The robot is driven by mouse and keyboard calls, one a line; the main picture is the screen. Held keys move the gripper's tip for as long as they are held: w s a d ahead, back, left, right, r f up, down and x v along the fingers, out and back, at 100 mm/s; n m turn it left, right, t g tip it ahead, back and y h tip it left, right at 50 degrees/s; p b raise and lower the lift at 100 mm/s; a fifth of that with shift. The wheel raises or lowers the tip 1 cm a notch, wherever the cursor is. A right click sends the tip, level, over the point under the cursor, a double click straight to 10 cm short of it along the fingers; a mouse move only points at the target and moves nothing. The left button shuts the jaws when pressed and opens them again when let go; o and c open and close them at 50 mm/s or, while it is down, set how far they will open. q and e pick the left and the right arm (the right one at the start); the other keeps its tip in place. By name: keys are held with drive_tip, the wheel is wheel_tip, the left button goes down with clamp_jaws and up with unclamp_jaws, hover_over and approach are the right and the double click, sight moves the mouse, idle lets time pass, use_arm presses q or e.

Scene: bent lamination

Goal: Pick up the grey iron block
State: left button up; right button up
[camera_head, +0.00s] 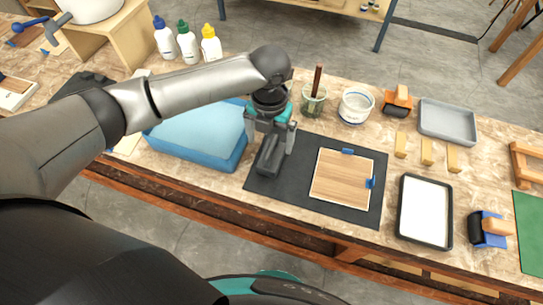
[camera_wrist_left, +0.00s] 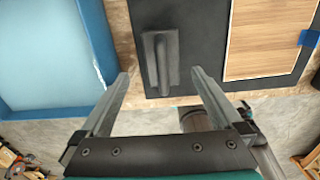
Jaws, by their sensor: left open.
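The grey iron block (camera_wrist_left: 160,55) is a dark grey plate with a raised grip along it. It lies on the black mat (camera_head: 232,183) near the mat's left end, and in the head view it shows just below my left gripper (camera_head: 271,137). In the left wrist view my left gripper (camera_wrist_left: 161,76) is open and empty, with its fingertips on either side of the block's near end. The gap between fingers and block is clear in that view; the height above it is hard to tell. My right gripper is not in view.
A wood panel (camera_head: 342,178) with blue tape lies on the mat's right. A jar with a brush (camera_head: 313,100) and a white tub (camera_head: 356,106) stand behind. A white-lined tray (camera_head: 425,210) lies right.

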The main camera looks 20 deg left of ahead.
use_arm(q)
wheel_tip(320, 180, down, 7)
drive_tip(key=shift+d+r+b, duration=0.15)
drive_tip(key=shift+b, duration=0.45)
drive_tip(key=shift+r, duration=0.1)
clamp_jaws()
idle(0.5)
drive_tip(key=shift+w+r, duration=0.1)
drive_tip(key=shift+w, duration=0.1)
